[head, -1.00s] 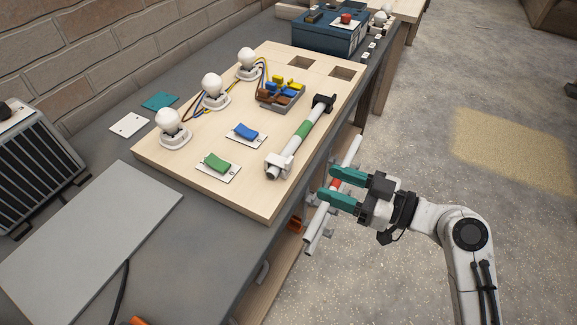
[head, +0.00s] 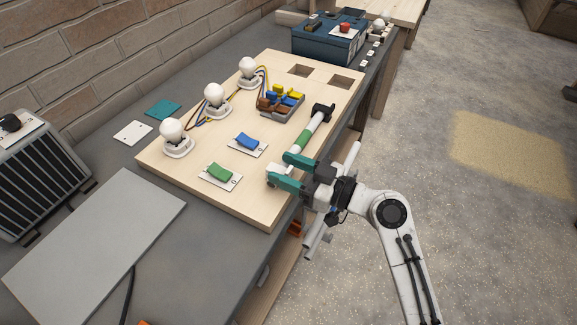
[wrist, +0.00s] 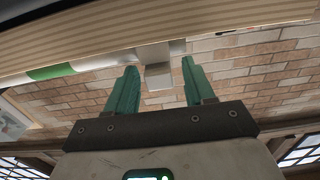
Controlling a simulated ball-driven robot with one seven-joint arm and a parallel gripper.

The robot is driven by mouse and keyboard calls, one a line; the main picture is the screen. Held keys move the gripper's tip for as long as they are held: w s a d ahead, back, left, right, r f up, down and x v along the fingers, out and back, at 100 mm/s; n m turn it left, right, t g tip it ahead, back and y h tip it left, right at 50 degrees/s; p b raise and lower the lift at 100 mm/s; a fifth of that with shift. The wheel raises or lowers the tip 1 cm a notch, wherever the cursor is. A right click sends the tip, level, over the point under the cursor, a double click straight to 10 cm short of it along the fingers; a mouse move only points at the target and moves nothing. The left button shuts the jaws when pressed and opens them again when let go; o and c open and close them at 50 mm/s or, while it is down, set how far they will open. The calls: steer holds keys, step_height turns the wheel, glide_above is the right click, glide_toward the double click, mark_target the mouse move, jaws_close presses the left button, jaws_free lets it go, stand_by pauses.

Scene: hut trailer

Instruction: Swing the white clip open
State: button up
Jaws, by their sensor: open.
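The white clip (head: 279,168) is at the near end of a white tube with a green band (head: 305,137) on the pale wooden board (head: 215,205). A black clip (head: 323,110) is at the tube's far end. My gripper (head: 278,169) is open, its teal fingers reaching over the board's right edge on either side of the white clip, which they partly hide. In the wrist view, the white clip (wrist: 158,76) shows between the open fingertips (wrist: 159,66). I cannot tell whether a finger touches it. The green-banded tube (wrist: 55,72) runs off to the left there.
A green switch (head: 219,173) and a blue switch (head: 247,142) sit left of the clip. Several bulbs and a connector block (head: 281,100) are farther back. Floor to the right is clear.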

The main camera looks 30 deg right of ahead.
steer(key=shift+c, duration=0.2)
steer(key=c, duration=0.9)
steer(key=shift+r+p, duration=0.15)
steer(key=shift+p, duration=0.15)
